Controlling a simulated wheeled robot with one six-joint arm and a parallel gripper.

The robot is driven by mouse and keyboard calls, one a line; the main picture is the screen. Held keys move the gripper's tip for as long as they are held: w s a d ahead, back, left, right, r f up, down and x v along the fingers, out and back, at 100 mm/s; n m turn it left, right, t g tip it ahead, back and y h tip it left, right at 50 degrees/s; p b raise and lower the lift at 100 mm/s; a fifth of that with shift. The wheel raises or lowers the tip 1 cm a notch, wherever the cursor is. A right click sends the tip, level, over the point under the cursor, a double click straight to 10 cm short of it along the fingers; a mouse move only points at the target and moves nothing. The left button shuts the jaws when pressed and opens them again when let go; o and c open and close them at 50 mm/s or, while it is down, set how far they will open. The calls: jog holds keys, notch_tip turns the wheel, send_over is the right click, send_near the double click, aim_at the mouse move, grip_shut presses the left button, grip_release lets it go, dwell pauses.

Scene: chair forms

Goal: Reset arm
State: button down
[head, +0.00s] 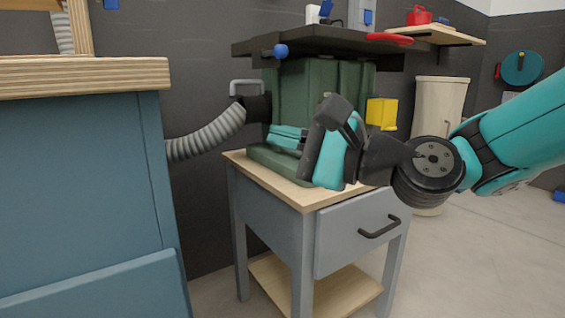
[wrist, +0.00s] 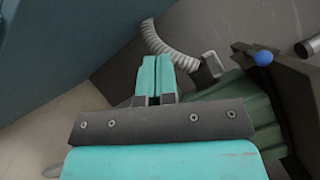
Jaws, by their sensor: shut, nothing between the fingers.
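My gripper (wrist: 156,76) shows in the wrist view with its two teal fingers side by side, closed together and holding nothing. In the head view my gripper (head: 286,138) points left, in front of the green machine body (head: 308,95). My teal and black arm reaches in from the right edge. The fingertips are close to the green body in the picture; I cannot tell whether they touch it.
The green machine stands on a small grey table (head: 272,204) with a drawer (head: 350,235). A grey hose (head: 207,137) runs to its left side. A blue cabinet (head: 85,190) stands at left. A yellow box (head: 382,113) sits on the machine's right. Open floor lies at right.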

jog(key=s+d+f+n+g+h+p, duration=0.3)
jog(key=s+d+n+g+h+p, duration=0.2)
jog(key=s+d+n+h, duration=0.35)
jog(key=s+d+f+n+g+h+p, duration=0.2)
jog(key=s+d+n+g+h+p, duration=0.3)
jog(key=s+n, duration=0.55)
notch_tip(320, 180, up, 37)
jog(key=m+p, duration=0.1)
jog(key=p, duration=3.5)
jog(key=shift+w+t+y+p, duration=0.2)
jog(key=shift+t+y+p, duration=0.1)
jog(key=shift+y+p, duration=0.05)
jog(key=shift+d+f, duration=0.1)
jog(key=shift+d, duration=0.05)
